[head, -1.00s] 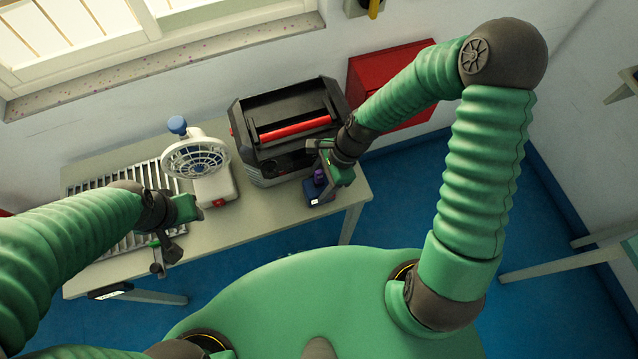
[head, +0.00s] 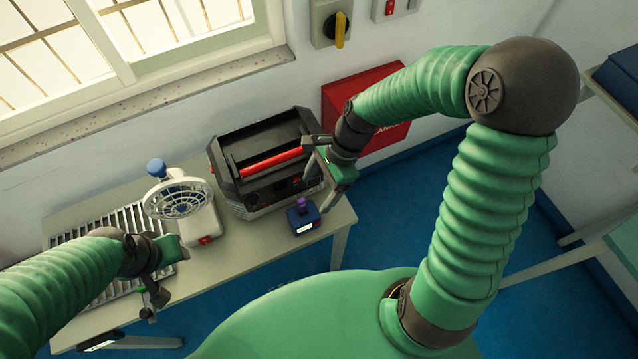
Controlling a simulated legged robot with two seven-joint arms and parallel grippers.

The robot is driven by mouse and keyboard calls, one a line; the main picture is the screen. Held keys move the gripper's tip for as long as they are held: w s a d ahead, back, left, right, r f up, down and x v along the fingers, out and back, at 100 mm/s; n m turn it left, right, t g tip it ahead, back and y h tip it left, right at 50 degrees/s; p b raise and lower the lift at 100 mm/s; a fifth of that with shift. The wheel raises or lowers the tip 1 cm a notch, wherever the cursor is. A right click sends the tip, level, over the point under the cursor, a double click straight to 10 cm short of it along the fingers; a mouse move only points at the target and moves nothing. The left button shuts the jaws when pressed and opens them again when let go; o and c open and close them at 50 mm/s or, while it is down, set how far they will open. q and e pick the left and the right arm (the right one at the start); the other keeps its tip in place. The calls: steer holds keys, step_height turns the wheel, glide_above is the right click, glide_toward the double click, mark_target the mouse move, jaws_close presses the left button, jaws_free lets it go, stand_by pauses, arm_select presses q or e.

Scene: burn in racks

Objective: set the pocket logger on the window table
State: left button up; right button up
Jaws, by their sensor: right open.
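The pocket logger (head: 304,219), a small dark blue box with a purple top piece and a white label, sits on the right end of the window table (head: 237,254), near its right edge. My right gripper (head: 318,161) is open and empty, above and a little beyond the logger, apart from it. My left gripper (head: 157,289) is over the table's front left part, by the slatted rack; whether its jaws are open is not clear.
A black toolbox with a red handle (head: 273,161) stands behind the logger. A white fan (head: 181,205) stands left of it, and a slatted rack (head: 90,236) lies at the left. A red box (head: 362,103) is on the wall. Bare tabletop lies in front of the toolbox.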

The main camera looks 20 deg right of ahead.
steer(key=s+d+r+n+t+h, duration=0.1)
steer(key=s+d+n+h, duration=0.1)
steer(key=n, duration=0.6)
steer(key=s+d+r+n+t+h, duration=0.1)
steer(key=d+n+h, duration=0.1)
steer(key=n, duration=0.7)
steer(key=shift+s+r+n+t+h, duration=0.3)
steer(key=shift+s+r+t, duration=0.05)
steer(key=shift+r+t, duration=0.05)
steer(key=shift+s+a+r, duration=0.1)
steer(key=shift+s+a, duration=0.05)
steer(key=shift+a, duration=0.1)
steer(key=shift+d, duration=0.1)
